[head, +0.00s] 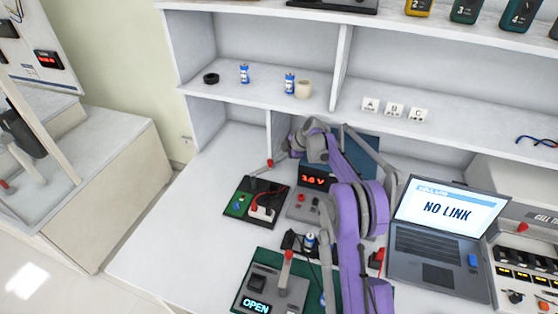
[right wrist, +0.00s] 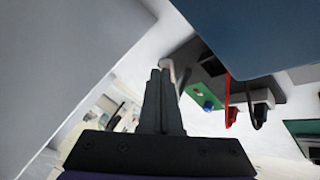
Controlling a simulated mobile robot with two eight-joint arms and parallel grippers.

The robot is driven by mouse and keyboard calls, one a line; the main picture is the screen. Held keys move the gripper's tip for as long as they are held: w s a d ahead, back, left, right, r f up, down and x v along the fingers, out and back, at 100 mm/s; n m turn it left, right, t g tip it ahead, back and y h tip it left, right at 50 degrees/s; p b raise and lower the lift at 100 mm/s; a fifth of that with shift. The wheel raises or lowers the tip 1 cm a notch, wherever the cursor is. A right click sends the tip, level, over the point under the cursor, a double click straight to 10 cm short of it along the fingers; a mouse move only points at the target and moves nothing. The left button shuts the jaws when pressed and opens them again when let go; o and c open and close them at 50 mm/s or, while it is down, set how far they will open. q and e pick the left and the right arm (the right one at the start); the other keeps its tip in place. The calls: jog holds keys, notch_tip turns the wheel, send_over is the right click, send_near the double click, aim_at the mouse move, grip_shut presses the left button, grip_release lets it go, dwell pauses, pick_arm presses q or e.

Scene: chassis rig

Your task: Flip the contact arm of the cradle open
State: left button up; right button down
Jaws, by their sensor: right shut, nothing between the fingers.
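A grey unit (head: 266,283) with a lit OPEN display stands on a green board at the front. A grey lever with a red tip (head: 288,256) rises from it. Farther back, a black board (head: 240,208) with a green block and red cable also shows in the right wrist view (right wrist: 187,78). Which one is the cradle I cannot tell for sure. My right gripper (head: 284,157) is near and above the back board, small and partly hidden by my arm. In the right wrist view its fingers (right wrist: 160,75) are shut and empty. My left gripper is out of view.
A meter reading 3.6 V (head: 313,180) stands beside the back board, and a laptop (head: 427,250) showing NO LINK is at the right. A battery (head: 309,241) is near the front unit. Shelves (head: 258,95) rise behind. The table's left side is clear.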

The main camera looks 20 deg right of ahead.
dwell(0.7)
jog(key=shift+s+a, duration=0.5)
jog(key=shift+a, duration=0.2)
jog(key=d+v, duration=0.1)
jog(key=v, duration=1)
jog(key=shift+b, duration=0.35)
jog(key=shift+d, duration=0.15)
